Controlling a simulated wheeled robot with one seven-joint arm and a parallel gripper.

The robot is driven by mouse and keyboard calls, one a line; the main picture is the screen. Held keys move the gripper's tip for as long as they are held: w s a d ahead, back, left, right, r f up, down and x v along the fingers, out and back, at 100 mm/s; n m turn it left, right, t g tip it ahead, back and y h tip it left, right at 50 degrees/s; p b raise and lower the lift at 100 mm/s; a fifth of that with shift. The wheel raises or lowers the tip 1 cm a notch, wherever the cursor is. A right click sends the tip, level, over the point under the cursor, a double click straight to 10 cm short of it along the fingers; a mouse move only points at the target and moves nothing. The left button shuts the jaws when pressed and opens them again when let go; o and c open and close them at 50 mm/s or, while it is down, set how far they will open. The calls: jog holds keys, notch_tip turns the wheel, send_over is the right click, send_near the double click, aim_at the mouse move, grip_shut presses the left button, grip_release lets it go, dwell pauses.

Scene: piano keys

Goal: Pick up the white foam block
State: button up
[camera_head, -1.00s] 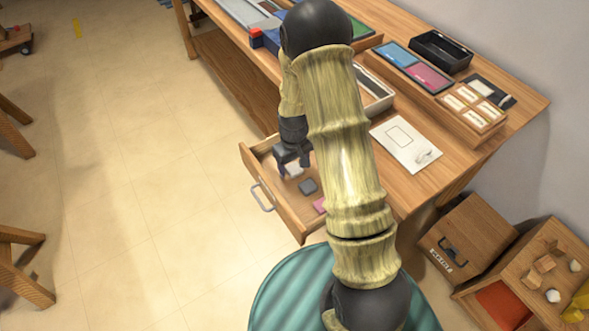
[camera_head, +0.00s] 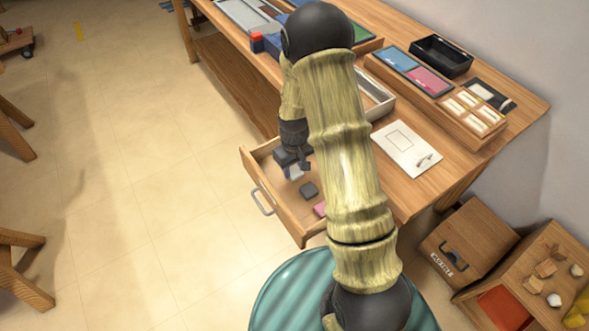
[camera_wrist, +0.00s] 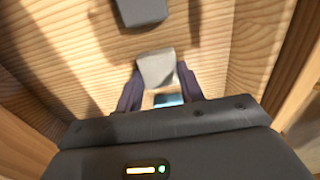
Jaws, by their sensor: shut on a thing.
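The white foam block (camera_wrist: 157,68) sits between the two fingers of my gripper (camera_wrist: 160,92) in the wrist view. My gripper is shut on it. In the head view my gripper (camera_head: 294,168) is inside the open drawer (camera_head: 276,201), and the pale block (camera_head: 294,172) shows at its fingertips. Whether the block is clear of the drawer floor is hard to tell.
A dark grey block (camera_head: 309,190) lies in the drawer beside my gripper; it also shows in the wrist view (camera_wrist: 142,11). A pink block (camera_head: 320,208) lies near the drawer's front right. Drawer walls surround my gripper. The desk top (camera_head: 385,196) is above and to the right.

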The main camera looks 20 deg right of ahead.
aim_at(294, 170)
notch_tip(294, 170, up, 10)
jog(key=shift+p, duration=0.4)
jog(key=shift+f, duration=0.15)
dwell(0.3)
